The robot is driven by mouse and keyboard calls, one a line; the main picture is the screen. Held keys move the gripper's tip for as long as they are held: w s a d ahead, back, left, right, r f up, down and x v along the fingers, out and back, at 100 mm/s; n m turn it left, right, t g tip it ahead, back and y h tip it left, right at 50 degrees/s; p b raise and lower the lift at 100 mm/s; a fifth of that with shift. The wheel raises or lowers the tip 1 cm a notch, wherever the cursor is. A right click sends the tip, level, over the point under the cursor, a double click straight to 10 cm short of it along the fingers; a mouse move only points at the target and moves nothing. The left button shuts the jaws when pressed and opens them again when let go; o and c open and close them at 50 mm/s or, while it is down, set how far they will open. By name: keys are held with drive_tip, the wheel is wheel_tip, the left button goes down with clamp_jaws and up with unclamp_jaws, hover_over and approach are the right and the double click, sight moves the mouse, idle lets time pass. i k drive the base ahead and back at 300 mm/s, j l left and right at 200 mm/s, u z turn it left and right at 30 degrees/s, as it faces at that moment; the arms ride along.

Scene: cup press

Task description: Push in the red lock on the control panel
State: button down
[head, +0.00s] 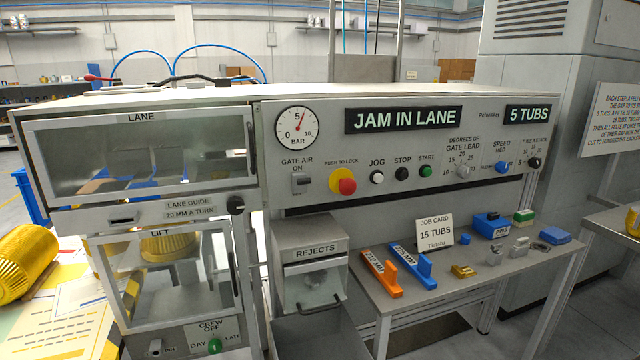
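The red lock (347,186) is a round red mushroom button on a yellow backing (335,180). It sits on the grey control panel (420,195), under the label "PUSH TO LOCK". It stands out from the panel face. To its left are the gate air switch (301,182) and a pressure gauge (297,127). To its right are the white jog button (377,177), the black stop button (401,173) and the green start button (426,171). My gripper is not in view.
A grey bench (400,304) below the panel holds an orange block (382,275), a blue block (413,265), a job card (434,232) and several small parts. A rejects bin (310,285) stands left of it. The space directly before the lock looks clear.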

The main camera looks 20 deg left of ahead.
sight(347, 187)
drive_tip(key=i+j, duration=0.35)
drive_tip(key=i+j+u, duration=0.15)
drive_tip(key=i+j, duration=0.2)
drive_tip(key=i, duration=0.15)
